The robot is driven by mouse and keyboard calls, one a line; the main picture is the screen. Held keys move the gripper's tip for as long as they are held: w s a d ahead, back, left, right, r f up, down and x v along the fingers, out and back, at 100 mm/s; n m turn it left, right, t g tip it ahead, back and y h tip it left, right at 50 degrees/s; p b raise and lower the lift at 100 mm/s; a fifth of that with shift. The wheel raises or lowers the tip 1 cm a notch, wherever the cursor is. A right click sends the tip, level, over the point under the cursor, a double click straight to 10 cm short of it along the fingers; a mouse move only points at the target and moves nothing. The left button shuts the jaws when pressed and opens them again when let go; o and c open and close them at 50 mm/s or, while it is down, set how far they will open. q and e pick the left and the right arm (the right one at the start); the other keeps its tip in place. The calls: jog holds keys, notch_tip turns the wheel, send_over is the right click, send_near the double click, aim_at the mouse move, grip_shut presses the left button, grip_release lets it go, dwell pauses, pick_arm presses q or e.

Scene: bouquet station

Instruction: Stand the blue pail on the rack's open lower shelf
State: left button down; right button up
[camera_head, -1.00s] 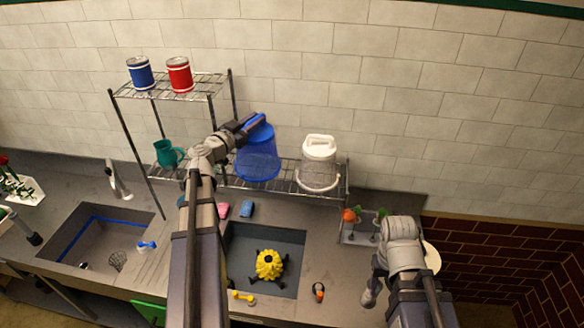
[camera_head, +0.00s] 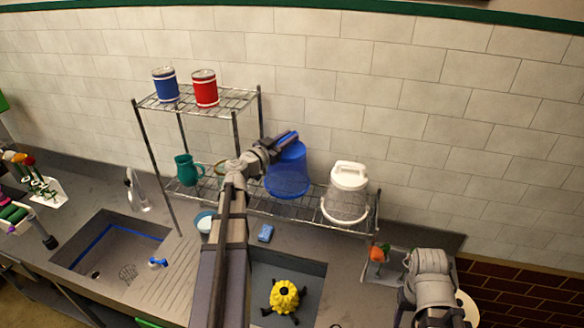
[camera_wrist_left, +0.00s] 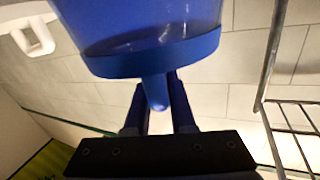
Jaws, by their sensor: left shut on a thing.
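The blue pail (camera_head: 287,178) is upright at the rack's lower shelf (camera_head: 330,216), left of the white pail. I cannot tell whether its base touches the wires. My left gripper (camera_head: 283,141) is shut on it near its top, from the left. In the left wrist view, the pail (camera_wrist_left: 140,25) fills the top middle, and its blue tab sits between the fingers (camera_wrist_left: 157,95). My right gripper (camera_head: 405,300) is low at the right; its fingers are hidden or too dark to read.
A white lidded pail (camera_head: 346,195) stands at the shelf's right part, a teal mug (camera_head: 186,170) at its left. Blue (camera_head: 165,86) and red (camera_head: 205,89) cans stand on the upper shelf. Sinks lie in front, one holding a yellow flower-like object (camera_head: 284,297).

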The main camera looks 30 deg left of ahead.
aim_at(288, 154)
pick_arm(q)
jog(key=shift+f+b, duration=2.65)
jog(key=shift+f, duration=0.65)
jog(key=shift+s+r, duration=0.1)
jog(key=shift+r, duration=0.1)
jog(key=c, duration=0.8)
grip_release()
jog(key=shift+o, duration=0.2)
jog(key=s+a, duration=0.1)
jog(key=s, duration=1)
jog(key=shift+s+a, duration=0.35)
jog(key=shift+s, duration=0.05)
